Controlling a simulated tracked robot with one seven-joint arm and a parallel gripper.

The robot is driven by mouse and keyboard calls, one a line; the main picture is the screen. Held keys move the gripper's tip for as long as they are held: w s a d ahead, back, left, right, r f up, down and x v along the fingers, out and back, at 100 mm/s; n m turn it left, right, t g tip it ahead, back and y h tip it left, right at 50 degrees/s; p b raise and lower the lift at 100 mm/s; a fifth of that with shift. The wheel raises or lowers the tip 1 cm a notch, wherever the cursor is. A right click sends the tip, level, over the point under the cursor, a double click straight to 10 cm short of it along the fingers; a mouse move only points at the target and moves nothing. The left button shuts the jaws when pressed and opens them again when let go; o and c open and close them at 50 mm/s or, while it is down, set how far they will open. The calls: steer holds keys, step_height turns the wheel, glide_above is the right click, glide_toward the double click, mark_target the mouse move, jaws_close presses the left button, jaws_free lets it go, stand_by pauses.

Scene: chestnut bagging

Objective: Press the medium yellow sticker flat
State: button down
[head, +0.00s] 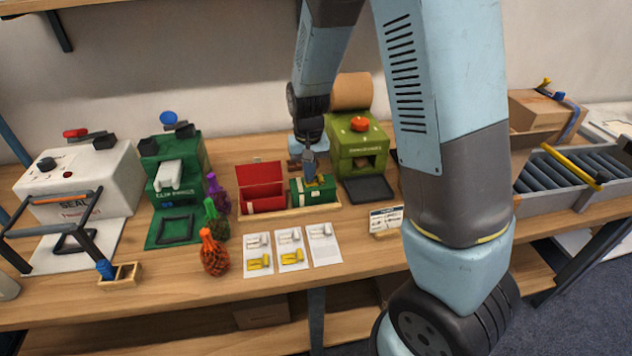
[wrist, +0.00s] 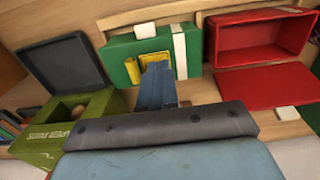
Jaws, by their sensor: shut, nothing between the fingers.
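A green box (head: 325,193) stands in a wooden tray on the bench, and it also shows in the wrist view (wrist: 117,48). In the wrist view its face carries a wide yellow sticker (wrist: 150,57), partly hidden behind my fingers, and a narrower yellow patch (wrist: 131,72) beside it. A white strip (wrist: 180,52) runs over the box. I cannot tell by label which yellow piece is the medium one. My gripper (wrist: 157,68) is shut and empty, its tips at the wide sticker; contact is not clear. In the head view my gripper (head: 310,172) is just above the green box.
A red open box (head: 262,183) stands left of the green box, close beside it. A green machine (head: 345,145) with a dark plate stands to the right. Several printed cards (head: 290,250) lie in front. Netted bags (head: 214,255) stand to the left.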

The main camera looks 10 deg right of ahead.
steer(key=shift+f, duration=0.45)
stand_by(1.3)
steer(key=shift+r, duration=3.5)
steer(key=shift+r, duration=0.1)
steer(key=s+d+r+t+y, duration=0.1)
steer(key=s+d+r, duration=0.3)
steer(key=r, duration=0.3)
steer(key=s+d+r+t, duration=0.2)
steer(key=s+d+r, duration=0.1)
steer(key=s+r, duration=0.3)
steer(key=s+d+r+t+h, duration=0.1)
steer(key=s+d+r+t, duration=0.1)
steer(key=s+d+r, duration=0.3)
steer(key=shift+s+r+t, duration=0.3)
steer(key=shift+s+r, duration=1.2)
steer(key=shift+s, duration=1.85)
steer(key=shift+d, duration=0.1)
